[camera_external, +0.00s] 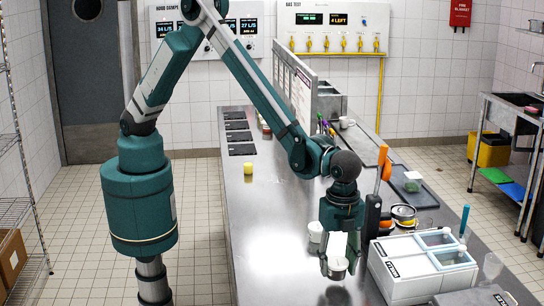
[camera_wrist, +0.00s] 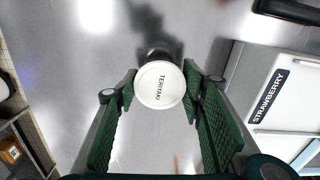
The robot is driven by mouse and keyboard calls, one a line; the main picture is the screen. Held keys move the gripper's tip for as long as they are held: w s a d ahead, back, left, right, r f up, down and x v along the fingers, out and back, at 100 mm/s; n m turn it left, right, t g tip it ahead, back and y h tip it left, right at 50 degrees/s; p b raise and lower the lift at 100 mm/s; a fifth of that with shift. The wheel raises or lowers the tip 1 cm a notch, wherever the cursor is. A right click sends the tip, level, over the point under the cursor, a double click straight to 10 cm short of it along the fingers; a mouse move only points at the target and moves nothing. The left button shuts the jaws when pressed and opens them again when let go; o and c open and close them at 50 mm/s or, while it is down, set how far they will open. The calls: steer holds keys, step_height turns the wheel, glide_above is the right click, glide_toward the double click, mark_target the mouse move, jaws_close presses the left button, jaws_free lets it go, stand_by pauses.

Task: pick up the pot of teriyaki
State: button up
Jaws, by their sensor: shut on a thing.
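The pot of teriyaki (camera_wrist: 160,86) is a small round pot with a white lid marked TERIYAKI. It sits between the two green fingers of my gripper (camera_wrist: 160,92) in the wrist view, with the fingertips against its sides. In the external view the pot (camera_external: 337,270) shows between the fingertips of my gripper (camera_external: 338,264), at the front of the steel counter (camera_external: 275,235). My gripper is shut on it. A shadow lies beside the pot in the wrist view; I cannot tell how far above the counter it is.
A white container marked STRAWBERRY (camera_wrist: 275,97) stands close on the right. It is part of the white box unit (camera_external: 405,280) in the external view. Another small white pot (camera_external: 315,231) stands behind my gripper. A yellow item (camera_external: 248,168) is farther back.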

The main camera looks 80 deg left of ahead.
mark_target(338, 262)
step_height(338, 262, up, 8)
steer(key=shift+f, duration=0.2)
